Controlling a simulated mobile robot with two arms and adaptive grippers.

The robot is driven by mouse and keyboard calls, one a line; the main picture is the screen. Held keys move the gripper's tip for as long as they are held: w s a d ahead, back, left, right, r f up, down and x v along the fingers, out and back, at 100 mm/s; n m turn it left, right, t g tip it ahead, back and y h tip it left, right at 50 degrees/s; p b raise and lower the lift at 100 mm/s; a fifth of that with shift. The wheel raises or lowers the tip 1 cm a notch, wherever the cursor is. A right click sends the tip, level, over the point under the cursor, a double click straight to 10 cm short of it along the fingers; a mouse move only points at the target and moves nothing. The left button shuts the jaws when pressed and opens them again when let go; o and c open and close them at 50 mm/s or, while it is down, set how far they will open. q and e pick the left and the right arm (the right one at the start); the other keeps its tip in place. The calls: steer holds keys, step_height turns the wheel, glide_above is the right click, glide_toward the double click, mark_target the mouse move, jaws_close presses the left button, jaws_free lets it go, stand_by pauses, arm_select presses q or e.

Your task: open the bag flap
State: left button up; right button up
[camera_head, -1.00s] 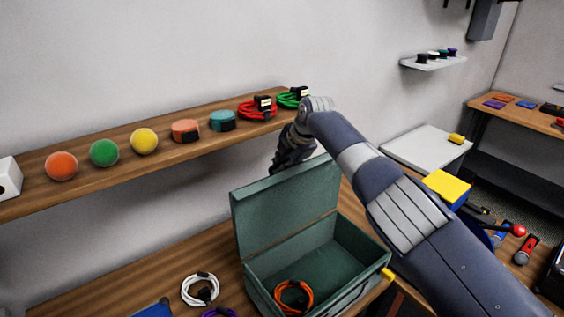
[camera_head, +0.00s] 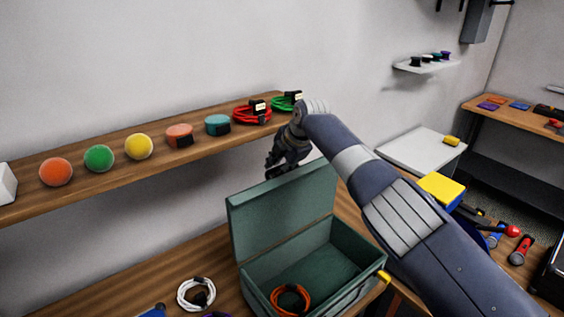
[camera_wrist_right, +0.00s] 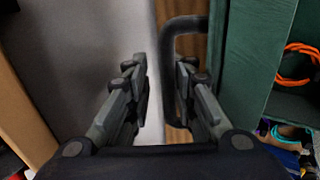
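The bag (camera_head: 355,255) is a green box-like case on the wooden table. Its flap (camera_head: 285,215) stands raised, leaning back toward the wall, and the inside is exposed. An orange cable (camera_head: 291,300) lies coiled inside. My right gripper (camera_head: 275,165) is behind the flap's top edge, its fingers pointing down. In the right wrist view its fingers (camera_wrist_right: 162,70) are apart with nothing clamped between them. A dark handle (camera_wrist_right: 167,50) on the flap's outer side is beside the right-hand finger; I cannot tell whether they touch. My left gripper is not in view.
A wooden shelf (camera_head: 110,175) above holds balls, tape-like rolls and red and green cables (camera_head: 252,112), close to my right wrist. A white cable (camera_head: 196,293) lies left of the bag. Yellow-topped box (camera_head: 441,188) and tools are at right.

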steer(key=shift+a+r, duration=0.1)
steer(key=shift+a, duration=0.2)
steer(key=v, duration=1.1)
steer(key=shift+s+d+r, duration=0.15)
steer(key=shift+s+d, duration=0.05)
steer(key=shift+d, duration=0.05)
steer(key=shift+w+d+r, duration=0.15)
steer(key=shift+d, duration=0.05)
